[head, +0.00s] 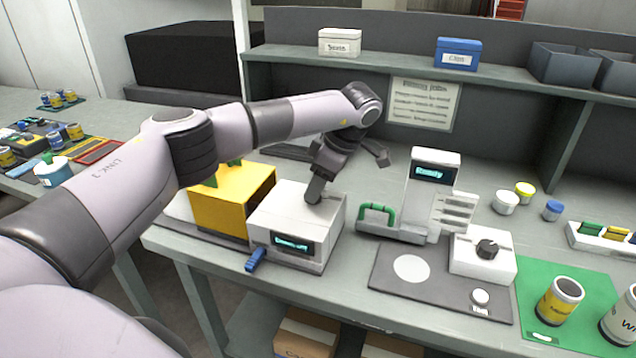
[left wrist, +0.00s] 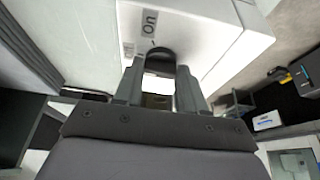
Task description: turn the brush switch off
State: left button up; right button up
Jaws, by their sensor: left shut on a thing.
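A white box (head: 285,226) with a small teal-lit display stands on the bench, left of centre in the head view. My left gripper (head: 315,190) reaches down to its top from above. In the left wrist view, the fingers of my left gripper (left wrist: 160,72) close around a dark, rounded switch (left wrist: 160,54) on the white box's face. My right gripper is in neither view.
A yellow box (head: 232,202) stands close on the left of the white box. A blue handle (head: 255,260) sticks out in front. A grey-white device with a "Ready" display (head: 434,172) and a green handle (head: 378,213) stand to the right. A shelf runs behind.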

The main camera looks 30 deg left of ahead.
pick_arm(q)
jog(key=o, duration=1.1)
jog(key=shift+c, duration=0.2)
jog(key=shift+r, duration=0.1)
jog(key=b+v, duration=0.1)
jog(key=v, duration=0.6)
jog(key=shift+s, duration=0.1)
